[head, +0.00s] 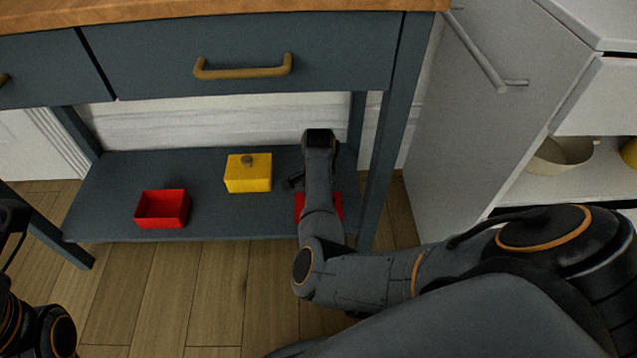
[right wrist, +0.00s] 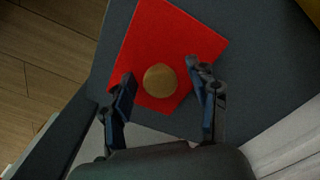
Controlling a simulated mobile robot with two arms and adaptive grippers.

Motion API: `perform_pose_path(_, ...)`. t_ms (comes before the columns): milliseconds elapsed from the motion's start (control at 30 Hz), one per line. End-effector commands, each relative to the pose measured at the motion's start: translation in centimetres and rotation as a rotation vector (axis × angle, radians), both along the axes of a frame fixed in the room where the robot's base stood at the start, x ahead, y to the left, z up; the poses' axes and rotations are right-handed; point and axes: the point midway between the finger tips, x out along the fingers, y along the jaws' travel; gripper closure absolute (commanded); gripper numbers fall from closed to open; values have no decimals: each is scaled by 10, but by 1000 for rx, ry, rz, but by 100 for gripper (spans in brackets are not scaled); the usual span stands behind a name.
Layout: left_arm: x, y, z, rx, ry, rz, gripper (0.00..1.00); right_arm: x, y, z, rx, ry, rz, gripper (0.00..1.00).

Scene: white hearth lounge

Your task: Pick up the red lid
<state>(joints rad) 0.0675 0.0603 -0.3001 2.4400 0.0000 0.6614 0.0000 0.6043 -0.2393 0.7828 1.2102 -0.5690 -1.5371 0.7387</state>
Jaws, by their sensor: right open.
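The red lid (right wrist: 160,35) is a flat red square with a round tan knob (right wrist: 160,80) on it. In the head view the red lid (head: 335,206) lies on the low shelf, mostly hidden behind my right arm. My right gripper (right wrist: 160,75) is open, with one finger on each side of the knob in the right wrist view. Part of my left gripper (head: 12,222) shows at the left edge of the head view, too cut off to read.
On the dark shelf (head: 105,190), an open red box (head: 162,208) stands to the left and a yellow box (head: 248,178) with a knob on top nearer the lid. A drawer (head: 250,85) hangs above. A table leg (head: 382,150) and a white cabinet (head: 480,120) stand to the right.

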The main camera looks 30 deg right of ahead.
Motion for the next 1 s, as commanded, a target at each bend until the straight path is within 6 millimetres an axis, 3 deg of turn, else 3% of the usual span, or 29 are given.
perform_pose_path(233,0,0,1,0,-2,0,42,0,0,0,0,0,0,41)
perform_pose_path(533,0,0,1,0,-3,0,42,0,0,0,0,0,0,100)
perform_pose_path(1000,2,0,-1,-1,21,0,42,-1,-1,6,0,0,1,100)
